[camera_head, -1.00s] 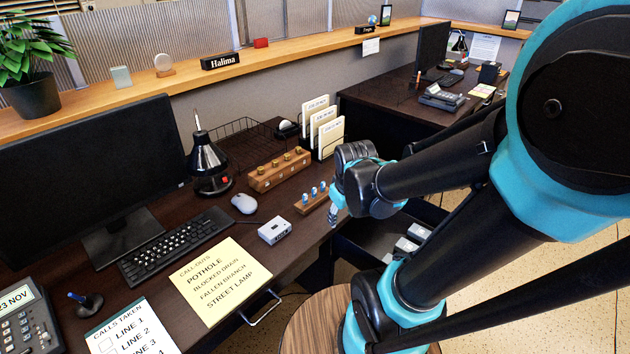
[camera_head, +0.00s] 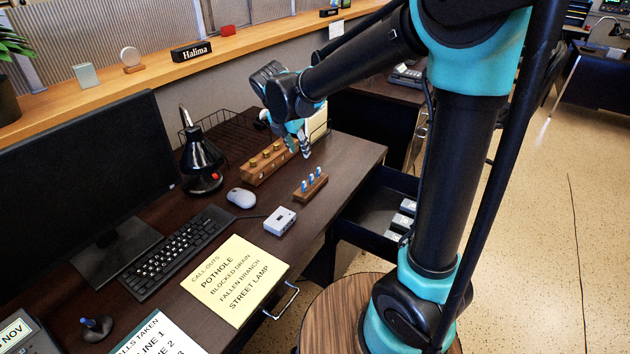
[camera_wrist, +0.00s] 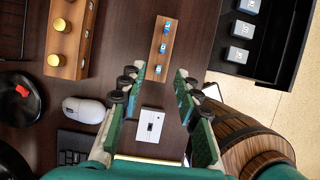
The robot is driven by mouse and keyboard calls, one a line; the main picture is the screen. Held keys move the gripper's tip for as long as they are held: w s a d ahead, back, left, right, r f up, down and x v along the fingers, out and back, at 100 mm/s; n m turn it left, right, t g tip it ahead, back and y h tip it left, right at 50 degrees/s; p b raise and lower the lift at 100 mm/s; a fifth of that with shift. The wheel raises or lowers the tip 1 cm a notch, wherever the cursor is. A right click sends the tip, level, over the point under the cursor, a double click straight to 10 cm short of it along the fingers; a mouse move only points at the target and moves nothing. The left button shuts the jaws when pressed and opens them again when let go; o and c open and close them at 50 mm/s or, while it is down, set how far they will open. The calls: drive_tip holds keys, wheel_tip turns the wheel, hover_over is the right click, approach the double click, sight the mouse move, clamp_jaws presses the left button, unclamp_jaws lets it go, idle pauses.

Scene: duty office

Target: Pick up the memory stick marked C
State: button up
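A small wooden holder (camera_head: 310,188) stands on the dark desk with three blue-and-white memory sticks (camera_head: 311,180) upright in it. In the wrist view the holder (camera_wrist: 152,72) lies beyond the fingertips, with the sticks (camera_wrist: 163,48) in a row. Their letters are too small to read, so I cannot tell which is C. My gripper (camera_head: 298,148) hangs above the desk, just behind the holder in the head view. In the wrist view my gripper (camera_wrist: 160,76) is open and empty, its fingers apart on either side of the holder's near end, not touching it.
A wooden block with brass knobs (camera_head: 268,163), a mouse (camera_head: 241,198) and a small white box (camera_head: 280,221) stand close by. An open drawer (camera_wrist: 262,36) with several pale blocks is on the right. A desk lamp (camera_head: 203,160) stands at left.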

hover_over(311, 175)
drive_tip(key=s+a, duration=0.2)
drive_tip(key=f, duration=0.9)
drive_tip(key=shift+w+d, duration=0.15)
drive_tip(key=shift+w, duration=0.1)
drive_tip(key=shift+s+d+x, duration=0.1)
drive_tip(key=shift+x, duration=1.45)
drive_tip(key=shift+s+d+x, duration=0.1)
drive_tip(key=shift+x, duration=1.5)
clamp_jaws()
